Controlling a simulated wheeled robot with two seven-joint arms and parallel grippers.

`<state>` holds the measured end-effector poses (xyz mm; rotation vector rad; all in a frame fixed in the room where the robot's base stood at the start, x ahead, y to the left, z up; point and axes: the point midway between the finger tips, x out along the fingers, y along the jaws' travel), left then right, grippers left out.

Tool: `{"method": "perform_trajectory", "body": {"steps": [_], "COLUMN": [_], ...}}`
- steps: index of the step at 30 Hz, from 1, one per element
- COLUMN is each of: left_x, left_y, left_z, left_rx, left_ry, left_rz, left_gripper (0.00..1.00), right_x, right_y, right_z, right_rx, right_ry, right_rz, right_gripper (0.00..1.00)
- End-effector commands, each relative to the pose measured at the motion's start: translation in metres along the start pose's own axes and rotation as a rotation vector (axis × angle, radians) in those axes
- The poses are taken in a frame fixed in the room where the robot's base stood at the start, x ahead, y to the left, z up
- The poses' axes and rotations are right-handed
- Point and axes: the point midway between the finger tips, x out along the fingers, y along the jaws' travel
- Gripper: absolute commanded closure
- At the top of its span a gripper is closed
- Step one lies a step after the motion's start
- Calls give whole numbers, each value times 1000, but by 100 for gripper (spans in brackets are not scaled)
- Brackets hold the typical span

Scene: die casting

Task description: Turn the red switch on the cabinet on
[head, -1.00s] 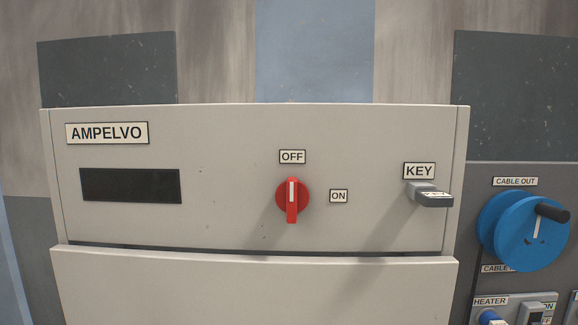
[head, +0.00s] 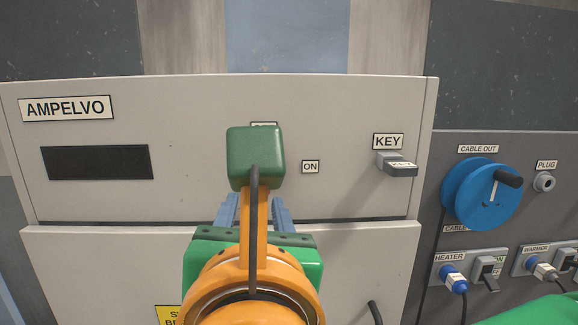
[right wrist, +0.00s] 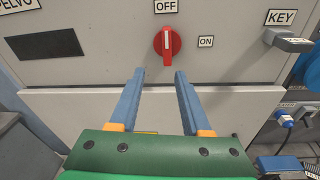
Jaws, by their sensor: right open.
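The red switch (right wrist: 167,42) is on the pale cabinet (head: 350,110). In the right wrist view its white pointer mark stands upright, toward the OFF label (right wrist: 166,6); the ON label (right wrist: 206,41) is to its right. In the head view the switch is hidden behind the green block on my right wrist. My right gripper (right wrist: 160,72) is open and empty, its two blue fingers pointing at the cabinet just below the switch, apart from it. It also shows in the head view (head: 254,203), partly covered by its own wrist. My left gripper is not in view.
A key (head: 397,166) sticks out of the cabinet to the right of the switch. Further right, a panel carries a blue cable crank (head: 477,195), a plug socket (head: 544,182) and heater and warmer connectors.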

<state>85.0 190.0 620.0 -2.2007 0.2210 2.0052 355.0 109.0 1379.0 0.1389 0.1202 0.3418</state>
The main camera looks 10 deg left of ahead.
Motion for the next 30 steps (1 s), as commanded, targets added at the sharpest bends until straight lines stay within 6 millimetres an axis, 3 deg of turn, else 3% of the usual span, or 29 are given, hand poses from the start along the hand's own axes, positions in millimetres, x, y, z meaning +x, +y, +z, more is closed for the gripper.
{"method": "perform_trajectory", "body": {"steps": [1, 5, 10, 16, 24, 25, 30], "left_x": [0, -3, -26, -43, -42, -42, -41], "left_y": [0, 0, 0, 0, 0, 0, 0], "left_z": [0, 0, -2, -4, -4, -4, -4], "left_rx": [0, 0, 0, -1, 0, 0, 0], "left_ry": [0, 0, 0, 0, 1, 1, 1], "left_rz": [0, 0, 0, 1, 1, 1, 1], "left_gripper": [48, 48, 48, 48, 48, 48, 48], "right_x": [-5, -9, 20, 53, 59, 59, 58], "right_y": [0, -1, -2, -4, -4, -4, -4], "right_z": [12, 27, 36, 37, 33, 33, 33], "right_rx": [-66, -154, -158, -156, -155, -155, -155], "right_ry": [-46, -96, -96, -97, -100, -100, -100], "right_rz": [-25, -65, -69, -66, -64, -64, -64], "right_gripper": [52, 52, 52, 52, 52, 55, 100]}}
